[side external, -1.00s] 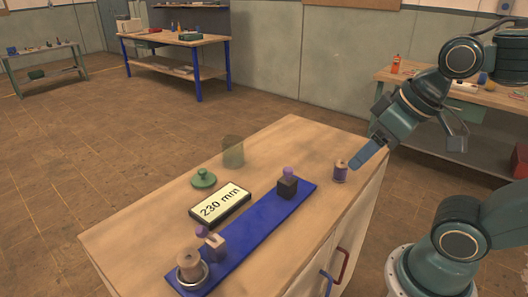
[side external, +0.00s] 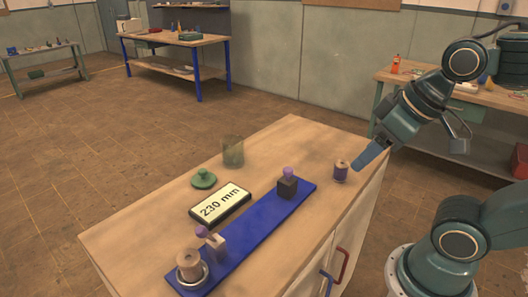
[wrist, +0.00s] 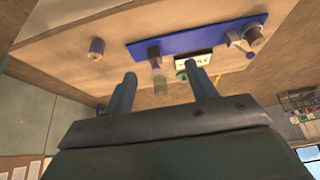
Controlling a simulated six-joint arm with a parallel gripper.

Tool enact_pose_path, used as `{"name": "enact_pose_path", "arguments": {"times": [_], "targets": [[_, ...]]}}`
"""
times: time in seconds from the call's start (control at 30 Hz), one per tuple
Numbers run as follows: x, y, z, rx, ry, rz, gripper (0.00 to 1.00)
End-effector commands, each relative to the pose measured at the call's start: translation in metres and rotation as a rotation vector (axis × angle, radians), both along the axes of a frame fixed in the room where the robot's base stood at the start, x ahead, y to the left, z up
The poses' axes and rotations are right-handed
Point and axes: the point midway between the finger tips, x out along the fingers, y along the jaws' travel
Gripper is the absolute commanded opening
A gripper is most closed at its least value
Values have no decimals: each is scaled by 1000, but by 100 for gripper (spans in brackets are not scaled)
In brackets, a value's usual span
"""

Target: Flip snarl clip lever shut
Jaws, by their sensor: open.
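A blue board (side external: 250,237) lies along the bench. Near its far end stands a dark block with a purple knob (side external: 287,187), also in the wrist view (wrist: 154,52). Near its near end stands a pale block with a purple knob (side external: 214,243), also in the wrist view (wrist: 232,38). I cannot tell for sure which is the snarl clip, or how its lever stands.
A thread spool (side external: 190,264) stands in a metal cup at the board's near end. A purple spool (side external: 340,172) stands near my gripper. A display reading 230 mm (side external: 220,203), a green lidded thing (side external: 203,179) and a clear jar (side external: 233,152) stand behind the board.

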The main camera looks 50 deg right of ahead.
Motion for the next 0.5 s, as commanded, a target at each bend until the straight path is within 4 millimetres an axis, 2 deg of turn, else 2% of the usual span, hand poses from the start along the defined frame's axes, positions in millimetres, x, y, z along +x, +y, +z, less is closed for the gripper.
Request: {"name": "enact_pose_path", "arguments": {"times": [0.03, 0.27, 0.5], "targets": [[0, 0, 0, 0, 0, 0, 46], [6, 4, 4, -3, 5, 28, 1], [28, 18, 14, -14, 24, 128, 0]]}}
